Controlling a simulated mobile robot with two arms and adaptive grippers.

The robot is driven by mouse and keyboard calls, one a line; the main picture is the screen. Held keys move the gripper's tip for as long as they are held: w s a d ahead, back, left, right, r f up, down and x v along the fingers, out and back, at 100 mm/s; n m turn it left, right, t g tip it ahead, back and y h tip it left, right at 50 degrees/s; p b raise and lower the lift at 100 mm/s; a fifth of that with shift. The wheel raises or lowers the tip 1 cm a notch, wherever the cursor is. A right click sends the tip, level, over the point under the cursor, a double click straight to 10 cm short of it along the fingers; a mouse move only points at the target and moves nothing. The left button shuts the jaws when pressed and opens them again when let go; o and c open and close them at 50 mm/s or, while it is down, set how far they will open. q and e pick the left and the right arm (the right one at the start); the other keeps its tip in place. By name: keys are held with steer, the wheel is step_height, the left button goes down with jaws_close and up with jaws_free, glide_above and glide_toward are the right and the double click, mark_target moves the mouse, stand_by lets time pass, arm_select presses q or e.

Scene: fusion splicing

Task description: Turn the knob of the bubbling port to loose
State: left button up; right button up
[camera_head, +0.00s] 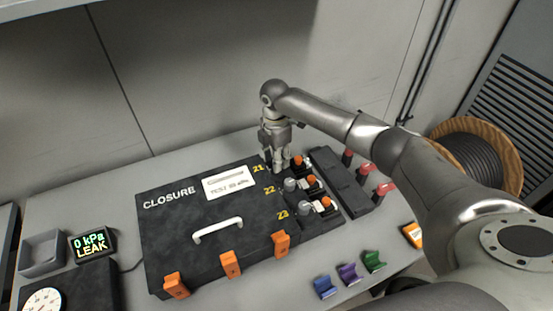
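A dark closure box (180,240) labelled CLOSURE lies on the table, with ports marked 21, 22 and 23 along its right side. Grey knobs show at port 22 (290,184) and port 23 (305,208). My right gripper (277,168) points down at port 21, its fingers at the spot where that port's knob would be. The gripper hides that knob, so I cannot tell whether the fingers are closed on it. No bubbles can be made out at any port. My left gripper is not in view.
A display (90,244) reads 0 kPa LEAK, beside a grey tray (43,252) and a gauge (42,302). A dark rack (338,178) with red-topped items stands right of the ports. Blue, purple and green holders (348,273) lie at the front. A cable reel (470,160) is at right.

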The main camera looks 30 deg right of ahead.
step_height(320, 180, up, 11)
steer(key=shift+w+r, duration=0.15)
stand_by(0.5)
